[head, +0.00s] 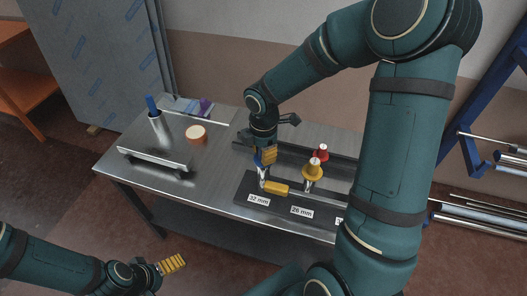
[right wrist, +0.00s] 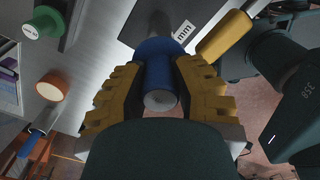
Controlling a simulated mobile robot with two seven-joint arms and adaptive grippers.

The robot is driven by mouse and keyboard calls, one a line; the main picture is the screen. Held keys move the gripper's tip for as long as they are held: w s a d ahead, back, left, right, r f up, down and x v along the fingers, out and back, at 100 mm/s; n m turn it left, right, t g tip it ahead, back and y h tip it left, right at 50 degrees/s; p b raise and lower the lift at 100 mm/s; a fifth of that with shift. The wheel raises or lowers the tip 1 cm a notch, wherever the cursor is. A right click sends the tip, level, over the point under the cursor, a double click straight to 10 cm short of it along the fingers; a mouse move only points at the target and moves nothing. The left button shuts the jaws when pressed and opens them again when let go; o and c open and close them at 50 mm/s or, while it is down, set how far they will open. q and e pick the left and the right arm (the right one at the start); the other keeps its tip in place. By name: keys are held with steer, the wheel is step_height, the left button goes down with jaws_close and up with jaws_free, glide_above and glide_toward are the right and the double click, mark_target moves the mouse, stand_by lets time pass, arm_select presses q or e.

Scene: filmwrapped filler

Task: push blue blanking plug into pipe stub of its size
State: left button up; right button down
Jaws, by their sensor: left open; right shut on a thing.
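My right gripper (head: 264,162) is shut on the blue plug (head: 257,159). In the right wrist view its ridged yellow fingers (right wrist: 160,95) press both sides of the blue plug (right wrist: 157,62). The plug is over or on the metal pipe stub (head: 263,175) behind the "32 mm" label (head: 258,199); how far it sits in the stub is hidden. A yellow plug (head: 312,172) stands by the "26 mm" label (head: 302,211), with a red plug (head: 321,151) behind it. My left gripper (head: 172,264) is open and empty, low in front of the bench.
A green cap (right wrist: 43,22) shows in the wrist view. My right arm hides the bench's right end.

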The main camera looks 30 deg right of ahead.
steer(key=shift+f, duration=0.25)
steer(key=shift+c, duration=1)
jaws_free()
steer(key=shift+r, duration=0.1)
step_height(320, 180, up, 3)
steer(key=p, duration=0.2)
steer(key=shift+r+p, duration=0.1)
steer(key=shift+p, duration=0.3)
steer(key=shift+r+p, duration=2.1)
steer(key=shift+r, duration=0.25)
